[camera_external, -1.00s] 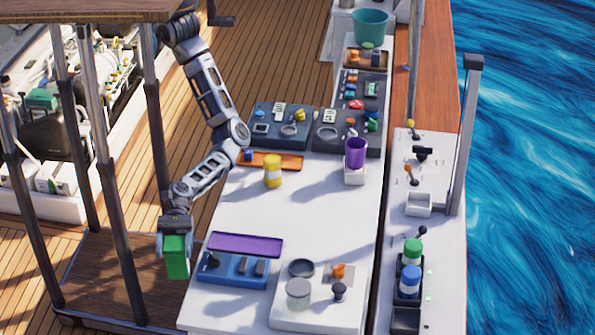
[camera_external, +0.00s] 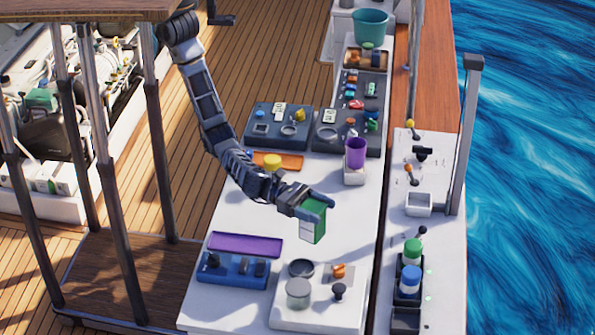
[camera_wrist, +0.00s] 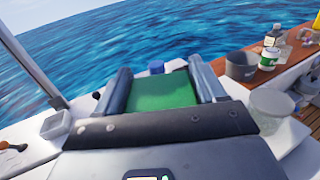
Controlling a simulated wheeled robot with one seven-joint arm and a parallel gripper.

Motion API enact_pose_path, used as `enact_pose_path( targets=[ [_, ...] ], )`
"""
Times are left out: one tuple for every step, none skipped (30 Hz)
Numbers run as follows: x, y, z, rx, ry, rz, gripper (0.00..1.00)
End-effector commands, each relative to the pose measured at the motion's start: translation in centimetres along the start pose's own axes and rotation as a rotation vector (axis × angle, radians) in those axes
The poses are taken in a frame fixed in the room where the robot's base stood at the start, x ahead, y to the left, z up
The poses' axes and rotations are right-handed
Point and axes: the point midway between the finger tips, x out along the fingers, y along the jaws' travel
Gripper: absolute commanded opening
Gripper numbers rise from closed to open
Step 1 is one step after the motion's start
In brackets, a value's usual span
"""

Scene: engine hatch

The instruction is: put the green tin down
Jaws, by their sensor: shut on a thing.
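The green tin (camera_external: 318,222) has a white label on its left side. It is held upright above the white table (camera_external: 240,208), and its height over the surface is hard to tell. My gripper (camera_external: 318,204) is shut on the tin, with fingers on both sides of its upper part. In the wrist view, the green tin (camera_wrist: 163,92) fills the space between the two dark fingers of my gripper (camera_wrist: 165,85). The tin's lower part is hidden there.
A purple tray (camera_external: 245,244), a blue panel (camera_external: 233,268) and a white panel with knobs (camera_external: 318,308) lie at the near end. White table around the tin is clear.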

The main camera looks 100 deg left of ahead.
Motion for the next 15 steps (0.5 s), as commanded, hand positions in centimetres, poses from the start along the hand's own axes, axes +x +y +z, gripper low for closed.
enact_pose_path(
  targets=[
    [0.1, 0.5, -0.1, -0.001, -0.001, 0.010, 0.06],
    [0.2, 0.8, -0.2, -0.001, -0.001, 0.015, 0.06],
    [0.4, 1.3, -0.4, -0.001, -0.001, 0.021, 0.06],
    [0.6, 1.6, -0.6, 0.000, -0.001, 0.024, 0.06],
    [0.8, 2.0, -0.9, 0.000, -0.001, 0.025, 0.06],
    [1.1, 2.6, -1.3, 0.001, 0.001, 0.027, 0.06],
    [1.4, 3.1, -1.6, 0.001, 0.001, 0.026, 0.06],
    [1.7, 3.6, -2.0, 0.000, 0.001, 0.027, 0.06],
    [2.2, 4.3, -2.5, 0.000, 0.001, 0.027, 0.06],
    [2.5, 4.8, -2.9, 0.000, 0.001, 0.027, 0.06],
    [2.8, 5.3, -3.3, 0.001, 0.001, 0.025, 0.06],
    [3.3, 6.0, -3.7, 0.001, 0.000, 0.025, 0.06],
    [3.7, 6.6, -4.1, 0.000, 0.001, 0.026, 0.06],
    [4.0, 7.1, -4.5, 0.001, 0.001, 0.025, 0.06],
    [4.4, 7.8, -4.9, 0.001, 0.000, 0.025, 0.06]
  ],
)
